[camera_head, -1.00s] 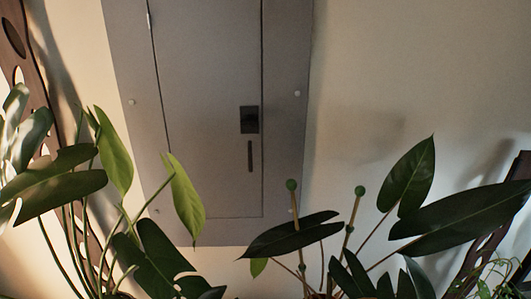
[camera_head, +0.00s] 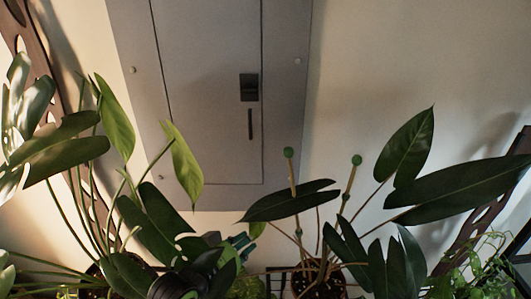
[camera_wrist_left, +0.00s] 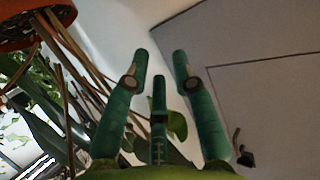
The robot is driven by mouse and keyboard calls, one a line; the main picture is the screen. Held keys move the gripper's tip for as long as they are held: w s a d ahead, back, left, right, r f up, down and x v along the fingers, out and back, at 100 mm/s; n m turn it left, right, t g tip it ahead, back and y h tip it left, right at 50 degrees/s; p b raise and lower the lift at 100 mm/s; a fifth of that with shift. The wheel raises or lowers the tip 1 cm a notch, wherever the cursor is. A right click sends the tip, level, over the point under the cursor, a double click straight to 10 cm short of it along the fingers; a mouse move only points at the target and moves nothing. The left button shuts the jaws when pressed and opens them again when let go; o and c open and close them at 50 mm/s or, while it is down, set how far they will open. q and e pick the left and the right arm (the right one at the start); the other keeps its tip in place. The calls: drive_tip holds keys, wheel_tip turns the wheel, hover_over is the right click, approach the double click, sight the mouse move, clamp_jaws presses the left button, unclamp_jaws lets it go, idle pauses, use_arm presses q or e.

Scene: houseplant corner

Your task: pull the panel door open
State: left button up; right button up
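The grey panel door (camera_head: 205,100) is shut in its grey wall frame (camera_head: 300,100). A black latch plate (camera_head: 249,87) and a slim dark vertical handle (camera_head: 250,124) sit near its right edge. My left gripper (camera_head: 242,241) is low in the head view, below the door and partly hidden by leaves. In the left wrist view the door (camera_wrist_left: 275,110) is at the right, with a dark fitting (camera_wrist_left: 243,155) low on it. There the green fingers of my left gripper (camera_wrist_left: 161,57) stand apart with nothing between them. My right gripper is not in view.
A large-leaved plant (camera_head: 150,220) stands at the left and overlaps the door's lower left. Another plant (camera_head: 375,240) with green-tipped stakes (camera_head: 288,153) stands at the right. An orange pot (camera_wrist_left: 30,22) shows in the left wrist view. The wall right of the panel is bare.

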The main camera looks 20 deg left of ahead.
use_arm(q)
drive_tip(key=w+a+r+t, duration=0.2)
drive_tip(key=w+r+t, duration=0.15)
drive_tip(key=r, duration=0.65)
drive_tip(key=t+h, duration=0.1)
drive_tip(key=t, duration=0.4)
approach(250, 126)
drive_tip(key=x, duration=0.2)
drive_tip(key=p+x, duration=0.3)
drive_tip(key=x, duration=0.3)
drive_tip(key=shift+r, duration=0.2)
drive_tip(key=shift+w+p, duration=0.35)
drive_tip(key=shift+w, duration=0.1)
clamp_jaws()
